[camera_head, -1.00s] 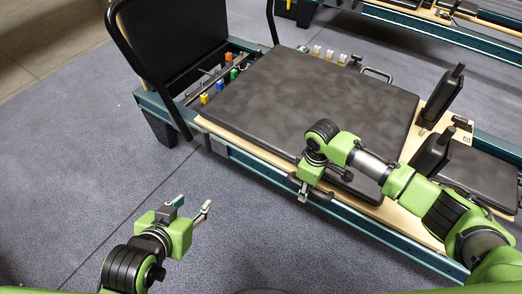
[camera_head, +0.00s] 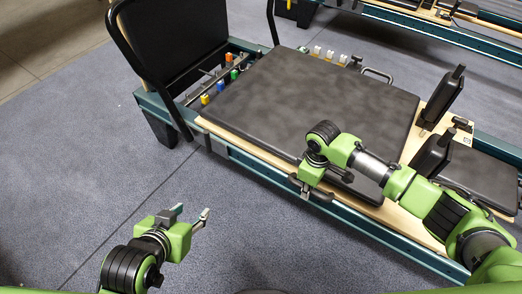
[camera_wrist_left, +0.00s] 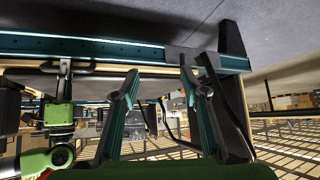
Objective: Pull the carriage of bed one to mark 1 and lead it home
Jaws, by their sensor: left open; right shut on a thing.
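The carriage of the near bed (camera_head: 290,105) is a flat dark pad on the wooden-topped, teal-sided frame (camera_head: 262,165). A grey handle (camera_head: 377,74) shows at its far side. My right gripper (camera_head: 306,188) is shut on a dark handle at the carriage's near side, mostly hidden by the gripper; this handle also shows in the left wrist view (camera_wrist_left: 68,67). My left gripper (camera_head: 192,211) is open and empty above the floor, in front of the frame and apart from it. Its spread fingers fill the middle of the left wrist view (camera_wrist_left: 163,88).
Coloured blocks (camera_head: 220,86) sit by the springs at the carriage's left end, and pale blocks (camera_head: 329,55) behind it. Black upright shoulder rests (camera_head: 443,100) stand at right. A black footplate (camera_head: 175,35) rises at left. The floor (camera_head: 75,150) at left is clear.

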